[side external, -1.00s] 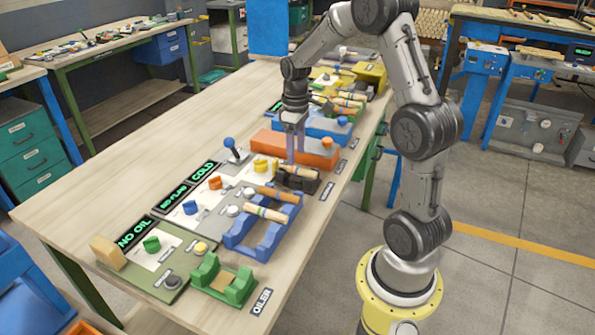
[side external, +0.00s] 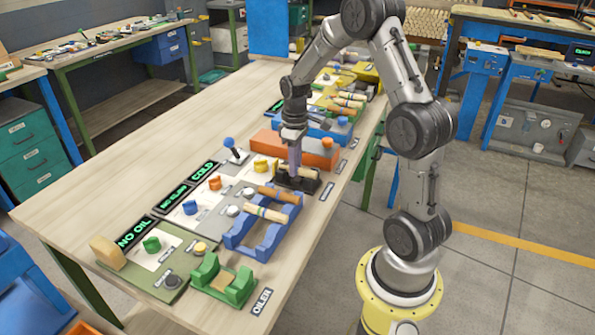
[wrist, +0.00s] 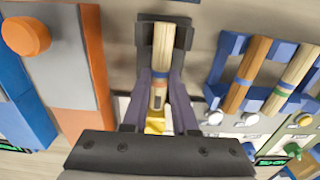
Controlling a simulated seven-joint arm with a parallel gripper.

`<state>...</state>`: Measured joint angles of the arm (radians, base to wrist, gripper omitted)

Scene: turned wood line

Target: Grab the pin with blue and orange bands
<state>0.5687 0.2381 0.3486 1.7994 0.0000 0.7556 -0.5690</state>
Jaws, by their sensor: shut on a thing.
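A light wooden pin (wrist: 165,52) with a blue band and what looks like an orange band beside it lies in a black cradle (wrist: 145,32). In the side view the pin's end (side external: 309,173) shows beside my gripper (side external: 295,170), and the black cradle (side external: 308,186) is under it. In the wrist view the fingers of my gripper (wrist: 160,80) are on both sides of the pin at its bands, shut on it. The fingers partly hide the cradle's near part.
A blue rack (side external: 239,237) close by holds a brown pin (wrist: 245,75) and a lighter banded pin (wrist: 290,80). An orange block (side external: 265,142) stands on the other side. A green cradle (side external: 232,290) is nearer the camera. The table's left part is clear.

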